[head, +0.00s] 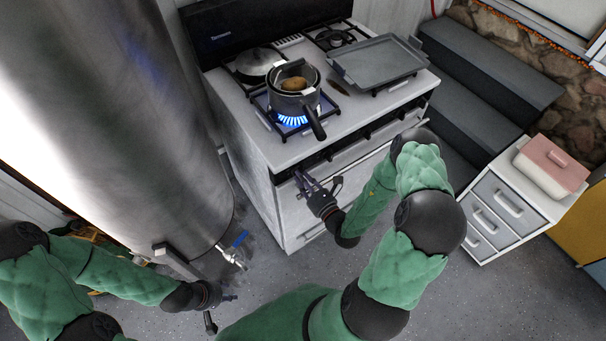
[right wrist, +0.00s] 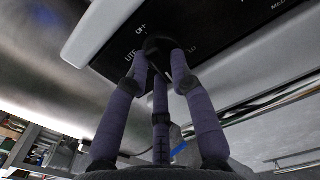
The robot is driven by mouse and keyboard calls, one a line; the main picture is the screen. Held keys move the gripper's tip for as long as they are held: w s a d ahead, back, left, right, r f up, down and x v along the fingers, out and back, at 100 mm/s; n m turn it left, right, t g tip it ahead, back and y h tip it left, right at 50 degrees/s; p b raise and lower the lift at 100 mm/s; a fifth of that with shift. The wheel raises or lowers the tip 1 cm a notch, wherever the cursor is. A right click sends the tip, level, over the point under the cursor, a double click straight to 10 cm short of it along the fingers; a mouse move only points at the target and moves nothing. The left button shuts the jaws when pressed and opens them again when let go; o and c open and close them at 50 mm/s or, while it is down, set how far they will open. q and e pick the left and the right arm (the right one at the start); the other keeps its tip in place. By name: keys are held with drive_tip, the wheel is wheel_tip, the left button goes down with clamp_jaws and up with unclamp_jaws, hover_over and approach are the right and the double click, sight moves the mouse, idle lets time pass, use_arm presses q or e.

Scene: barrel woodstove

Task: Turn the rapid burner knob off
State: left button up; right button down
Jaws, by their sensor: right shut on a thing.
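The stove (head: 262,160) stands in the middle of the head view. Its front-left burner burns with a blue flame (head: 292,120) under a pot (head: 292,100) holding a brown item. In the right wrist view a dark knob (right wrist: 157,46) sits on the black control panel (right wrist: 225,35), with "OFF" and "LITE" printed to its left and "LO" to its right. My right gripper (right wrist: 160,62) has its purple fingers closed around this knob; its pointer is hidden. In the head view that gripper (head: 314,184) is at the stove's front left. My left gripper (head: 222,309) is low, its fingers apart and empty.
A large metal cylinder (head: 130,110) with a tap (head: 232,256) stands left. White drawers (head: 512,205) and dark steps (head: 490,70) are at right.

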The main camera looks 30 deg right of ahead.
drive_tip(key=m+p, duration=0.3)
drive_tip(key=m, duration=0.1)
drive_tip(key=shift+r+m, duration=0.15)
drive_tip(key=shift+m, duration=0.15)
drive_tip(key=m+p, duration=0.2)
drive_tip(key=m, duration=0.1)
drive_tip(key=shift+m, duration=0.4)
drive_tip(key=m+p, duration=0.2)
drive_tip(key=m, duration=0.2)
drive_tip(key=shift+d+r, duration=0.1)
drive_tip(key=m+p, duration=0.1)
drive_tip(key=m, duration=0.3)
drive_tip(key=shift+p, duration=0.3)
drive_tip(key=m+p, duration=0.1)
drive_tip(key=m, duration=0.3)
drive_tip(key=shift+d+m, duration=0.15)
drive_tip(key=shift+m, duration=0.15)
drive_tip(key=m, duration=0.4)
drive_tip(key=shift+p, duration=0.35)
drive_tip(key=m, duration=0.5)
drive_tip(key=shift+d, duration=0.15)
drive_tip(key=shift+f+m, duration=0.15)
drive_tip(key=shift+m, duration=0.85)
drive_tip(key=shift+f+m, duration=0.1)
drive_tip(key=shift+m, duration=0.9)
